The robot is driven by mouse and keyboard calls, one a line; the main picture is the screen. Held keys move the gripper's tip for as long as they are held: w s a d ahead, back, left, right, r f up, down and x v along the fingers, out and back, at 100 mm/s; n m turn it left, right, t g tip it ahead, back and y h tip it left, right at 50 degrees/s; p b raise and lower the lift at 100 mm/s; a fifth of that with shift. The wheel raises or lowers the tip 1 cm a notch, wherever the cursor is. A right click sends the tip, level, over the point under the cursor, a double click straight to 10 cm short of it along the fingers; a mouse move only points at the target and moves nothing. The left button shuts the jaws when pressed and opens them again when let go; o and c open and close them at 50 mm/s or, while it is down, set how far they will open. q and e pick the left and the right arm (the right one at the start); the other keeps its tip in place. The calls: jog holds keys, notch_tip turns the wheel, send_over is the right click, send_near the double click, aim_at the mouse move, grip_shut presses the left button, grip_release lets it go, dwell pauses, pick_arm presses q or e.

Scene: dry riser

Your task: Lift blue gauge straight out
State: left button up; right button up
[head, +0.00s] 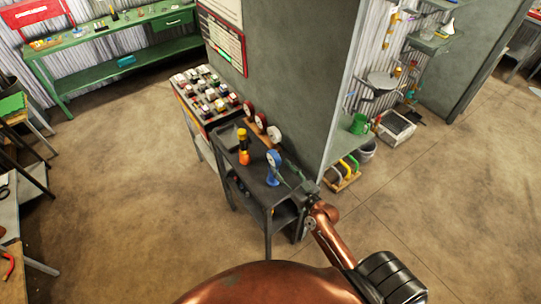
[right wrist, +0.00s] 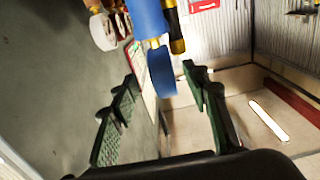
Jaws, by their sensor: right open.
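The blue gauge (head: 272,158) has a round head with a pale face and stands upright at the front end of a row of gauges on a dark cart (head: 258,186). My right gripper (head: 284,170) is open at the right side of the gauge, its green fingers pointing towards it. In the right wrist view the blue gauge (right wrist: 161,74) shows between or just beyond the two spread fingertips (right wrist: 159,76). I cannot tell whether a finger touches it. My left gripper is not in view.
A dark red gauge (head: 248,112) and a white-faced gauge (head: 274,133) stand behind the blue one. An orange and black flashlight (head: 244,149) stands to its left on the cart. A grey-green wall (head: 296,80) rises close behind. Open floor (head: 140,190) lies left.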

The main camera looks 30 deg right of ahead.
aim_at(278, 163)
jog(key=w, duration=0.1)
jog(key=w+p, duration=0.1)
jog(key=w, duration=0.1)
jog(key=shift+a+r, duration=0.15)
jog(key=shift+r, duration=0.05)
jog(key=shift+w+a+f+p, duration=0.1)
jog(key=shift+w+p, duration=0.1)
jog(key=shift+w, duration=0.45)
jog(key=shift+w+a+f+p, duration=0.1)
jog(key=shift+w+p, duration=0.05)
jog(key=shift+w, duration=0.5)
jog(key=c, duration=0.7)
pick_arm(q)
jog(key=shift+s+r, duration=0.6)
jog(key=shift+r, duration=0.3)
pick_arm(e)
grip_shut()
